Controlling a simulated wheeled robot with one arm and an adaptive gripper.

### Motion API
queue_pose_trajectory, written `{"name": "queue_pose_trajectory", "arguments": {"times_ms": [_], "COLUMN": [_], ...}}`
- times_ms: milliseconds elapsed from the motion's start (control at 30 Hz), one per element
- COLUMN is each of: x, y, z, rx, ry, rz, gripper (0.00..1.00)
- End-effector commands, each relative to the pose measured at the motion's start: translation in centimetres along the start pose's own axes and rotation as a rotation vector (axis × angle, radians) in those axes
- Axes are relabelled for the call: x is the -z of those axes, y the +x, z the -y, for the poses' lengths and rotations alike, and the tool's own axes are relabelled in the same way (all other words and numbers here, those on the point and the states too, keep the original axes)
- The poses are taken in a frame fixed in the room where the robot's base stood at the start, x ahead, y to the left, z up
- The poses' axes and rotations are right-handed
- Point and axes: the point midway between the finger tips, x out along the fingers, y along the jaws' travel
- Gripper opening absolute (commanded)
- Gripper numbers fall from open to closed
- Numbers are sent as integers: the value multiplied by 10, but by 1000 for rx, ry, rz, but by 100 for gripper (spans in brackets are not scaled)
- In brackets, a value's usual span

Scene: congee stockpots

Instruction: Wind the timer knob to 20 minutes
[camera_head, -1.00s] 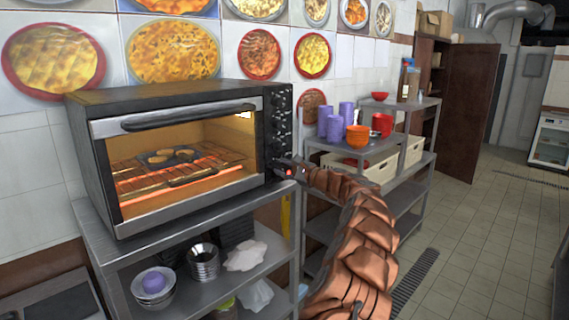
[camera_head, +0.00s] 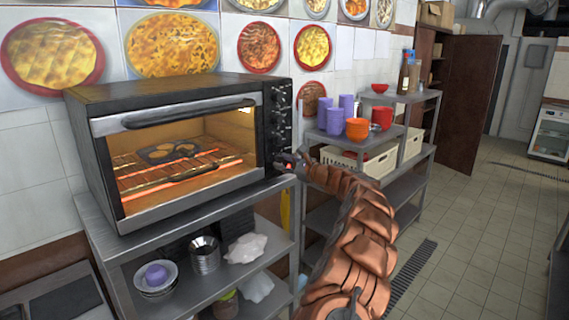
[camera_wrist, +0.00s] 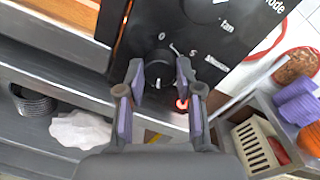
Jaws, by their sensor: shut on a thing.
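The black toaster oven (camera_head: 165,92) stands on a grey metal shelf, with its control panel (camera_head: 281,105) and several knobs on its right side. The timer knob (camera_wrist: 158,70) is the lowest knob on the panel in the wrist view, round and black with a pale mark. My gripper (camera_wrist: 159,68) is shut on this knob, with one purple-padded finger on each side. A small red light (camera_wrist: 181,103) glows beside it. In the head view my gripper (camera_head: 284,164) hides the timer knob.
A tray of food (camera_head: 168,152) sits on the rack in the lit oven behind its glass door. The tiled floor beyond is open.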

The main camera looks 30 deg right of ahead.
Motion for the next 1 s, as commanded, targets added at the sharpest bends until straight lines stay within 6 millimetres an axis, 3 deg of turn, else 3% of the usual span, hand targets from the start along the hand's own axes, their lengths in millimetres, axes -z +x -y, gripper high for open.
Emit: {"name": "queue_pose_trajectory", "arguments": {"times_ms": [267,667,1000], "x": [0,0,-1], "y": [0,-4,-41], "z": [0,1,1], "rx": [0,2,2], "ry": [-1,-1,2], "rz": [-1,-1,1], "gripper": [60,60,60]}}
